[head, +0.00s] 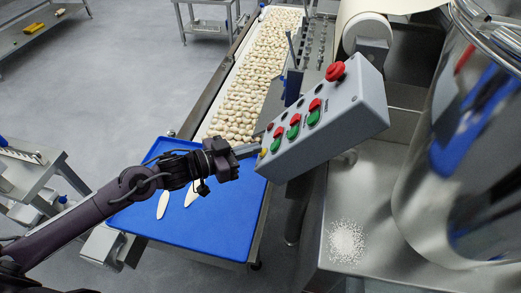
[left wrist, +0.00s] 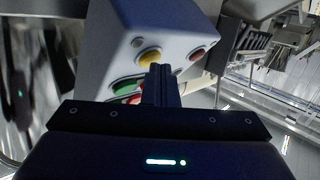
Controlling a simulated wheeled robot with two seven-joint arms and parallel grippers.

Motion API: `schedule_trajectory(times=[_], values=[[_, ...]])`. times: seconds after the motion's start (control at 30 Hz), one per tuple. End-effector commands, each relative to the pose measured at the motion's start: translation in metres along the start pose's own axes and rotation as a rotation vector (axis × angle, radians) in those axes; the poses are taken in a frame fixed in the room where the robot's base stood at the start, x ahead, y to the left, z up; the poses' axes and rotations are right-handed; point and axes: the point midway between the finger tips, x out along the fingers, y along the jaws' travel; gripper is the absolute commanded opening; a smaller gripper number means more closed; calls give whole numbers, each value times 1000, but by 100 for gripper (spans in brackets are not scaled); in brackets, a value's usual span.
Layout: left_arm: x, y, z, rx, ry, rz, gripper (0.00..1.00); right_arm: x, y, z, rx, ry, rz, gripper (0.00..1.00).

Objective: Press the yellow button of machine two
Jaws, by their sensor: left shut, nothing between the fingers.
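A grey control box (head: 345,120) hangs tilted over the machine. It carries a red mushroom button (head: 335,71), several red and green buttons, and a small yellow button (head: 263,153) at its near-left end. My left gripper (head: 256,151) is shut and empty, with its fingertips right at that end of the box. In the left wrist view the closed fingertips (left wrist: 160,70) overlap the lower edge of the yellow button (left wrist: 150,56). I cannot tell whether they touch it. My right gripper is not in view.
A blue tray (head: 225,235) with white utensils lies below my left arm. A conveyor (head: 222,110) full of filled pasta runs behind it. A large shiny steel vessel (head: 450,170) stands at the right. White powder (head: 346,242) lies on the steel surface.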

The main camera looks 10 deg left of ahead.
Motion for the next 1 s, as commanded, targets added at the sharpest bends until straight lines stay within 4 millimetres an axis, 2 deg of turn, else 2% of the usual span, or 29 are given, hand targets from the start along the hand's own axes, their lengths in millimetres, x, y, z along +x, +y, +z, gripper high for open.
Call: schedule_trajectory(times=[0.4,0.77,1.0], values=[[-10,-7,-8,-1,-3,0,0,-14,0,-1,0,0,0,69],[-12,-8,-8,0,-1,0,0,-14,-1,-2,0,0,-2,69],[-26,-18,-21,0,-3,-1,0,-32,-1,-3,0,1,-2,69]])
